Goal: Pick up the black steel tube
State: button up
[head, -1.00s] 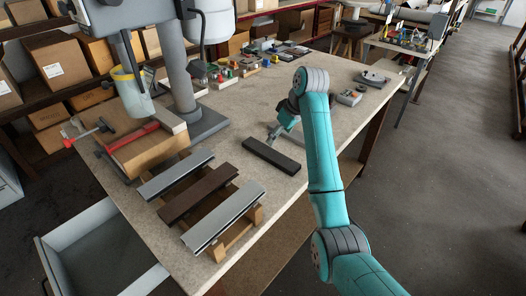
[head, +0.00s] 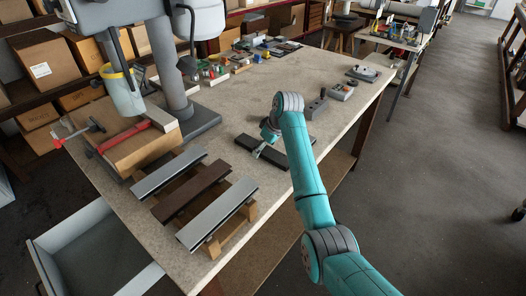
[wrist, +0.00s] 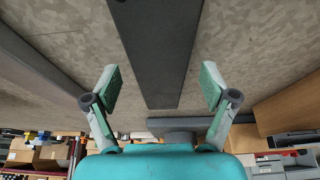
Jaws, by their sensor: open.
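The black steel tube, a long dark bar (head: 275,161), lies flat on the table, right of a wooden rack holding several profiles. In the wrist view the dark bar (wrist: 158,45) runs from the top edge to its near end, roughly centred between my fingers. My gripper (wrist: 160,86) is open and empty, with one finger on each side of the bar's line and gaps on both sides. In the head view my gripper (head: 258,151) is at the bar, and my wrist hides part of it. I cannot tell the exact height of the fingertips.
The rack's profiles include a grey one (head: 217,213) and a brown one (head: 189,192). A dark grey block (head: 316,108) lies behind my arm. The table front right is clear.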

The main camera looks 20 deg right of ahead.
jog(key=c, duration=1.5)
grip_shut()
jog(key=shift+r, duration=0.15)
